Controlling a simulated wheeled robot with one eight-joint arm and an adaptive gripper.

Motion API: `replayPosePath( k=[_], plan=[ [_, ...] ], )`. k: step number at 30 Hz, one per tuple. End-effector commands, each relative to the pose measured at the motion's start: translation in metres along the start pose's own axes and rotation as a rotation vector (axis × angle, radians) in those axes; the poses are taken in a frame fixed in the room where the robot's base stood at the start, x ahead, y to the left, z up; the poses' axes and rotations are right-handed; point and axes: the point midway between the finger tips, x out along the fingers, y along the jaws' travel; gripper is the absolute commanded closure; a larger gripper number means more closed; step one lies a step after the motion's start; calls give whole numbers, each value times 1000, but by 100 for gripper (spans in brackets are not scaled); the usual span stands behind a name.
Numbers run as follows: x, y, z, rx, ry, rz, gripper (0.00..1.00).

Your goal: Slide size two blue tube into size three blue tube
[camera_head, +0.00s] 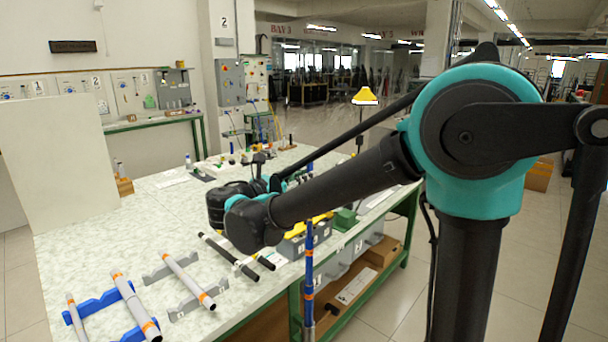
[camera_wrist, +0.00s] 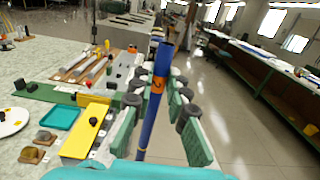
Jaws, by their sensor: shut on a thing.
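A blue tube with orange bands (camera_head: 309,262) stands upright beside the front edge of the table, below my forearm. In the wrist view the blue tube (camera_wrist: 150,120) runs steeply between the jaws of my gripper (camera_wrist: 160,120), which are shut on it. It looks thicker above its orange band than below; I cannot tell whether this is one tube or two, nor its size. In the head view my arm hides the upper part and most of the gripper. A grey piece (camera_head: 308,329) shows at the tube's lower end, cut by the frame.
Grey tubes with orange bands (camera_head: 135,305) lie on blue and grey holders at the table's front left. Dark and white rods (camera_head: 222,255) lie near my wrist. A yellow block (camera_wrist: 86,131) and teal tray (camera_wrist: 60,117) are left of the gripper. Open floor (camera_wrist: 235,110) lies right.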

Motion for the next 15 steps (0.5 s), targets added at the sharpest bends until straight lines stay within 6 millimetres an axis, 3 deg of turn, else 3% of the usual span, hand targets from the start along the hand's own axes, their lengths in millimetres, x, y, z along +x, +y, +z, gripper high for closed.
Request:
replayPosePath(
  k=[15],
  plan=[
    [0,0,-12,0,0,0,100]
  ],
)
